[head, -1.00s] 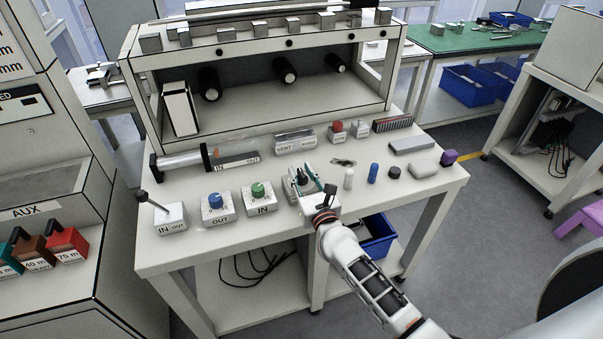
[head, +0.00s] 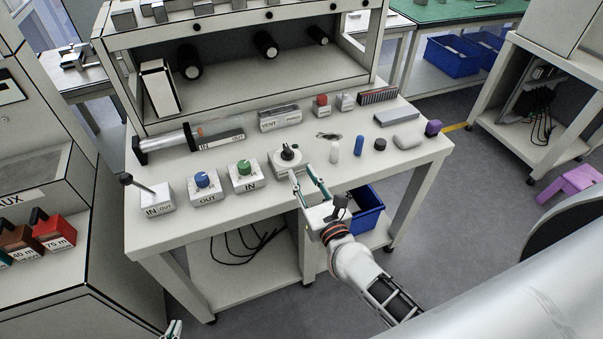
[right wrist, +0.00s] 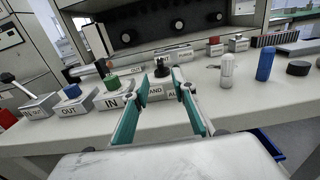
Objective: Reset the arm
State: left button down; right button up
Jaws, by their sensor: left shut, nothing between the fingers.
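My right gripper (head: 303,177) is at the front edge of the workbench (head: 300,205), just in front of a white box with a black knob (head: 287,155). In the right wrist view its two teal fingers (right wrist: 161,84) are apart with nothing held. The black knob (right wrist: 160,70) shows beyond and between the tips, apart from them. Only the tip of my left gripper (head: 173,329) shows at the bottom edge of the head view, shut and empty, low beside the bench.
Boxes with a green knob (head: 243,168), a blue knob (head: 202,180) and a lever (head: 150,193) line the bench front. White and blue cylinders (head: 358,146) stand to the right. A shelf (head: 270,85) closes the back. A blue bin (head: 367,215) is below.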

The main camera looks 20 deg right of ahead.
dwell(0.3)
jog(key=s+a+f+n+g+y, duration=0.2)
jog(key=s+f+n, duration=0.3)
jog(key=n, duration=0.7)
jog(key=s+a+f+n+g+y, duration=0.15)
jog(key=s+f+n, duration=0.35)
jog(key=n, duration=0.8)
jog(key=s+d+f+n+g+h, duration=0.1)
jog(key=s+d+f+n+g, duration=0.2)
jog(key=s+f+n, duration=0.5)
jog(key=s+d+n, duration=0.1)
jog(key=s+n, duration=0.1)
jog(key=n, duration=0.4)
jog(key=shift+s+n+g+h, duration=0.25)
jog(key=shift+n+g+h, duration=0.1)
jog(key=shift+n, duration=0.05)
